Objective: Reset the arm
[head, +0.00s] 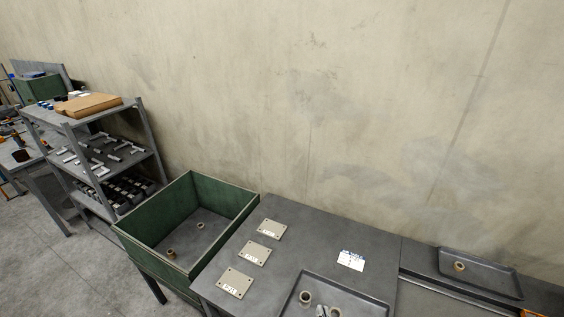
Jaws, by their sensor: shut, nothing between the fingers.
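My gripper and arm do not show clearly anywhere in the head view, so I cannot see how the gripper stands relative to anything. A small pale grey item (321,311) is cut off by the bottom edge, inside a dark tray (348,290); I cannot tell what it is.
A green-walled bin (150,247) holds two small rings. Three metal plates (253,253) and a white card (351,260) lie on the grey table (310,235). A second tray (490,272) holds a ring. A loaded shelf (110,150) stands left; a wall rises behind.

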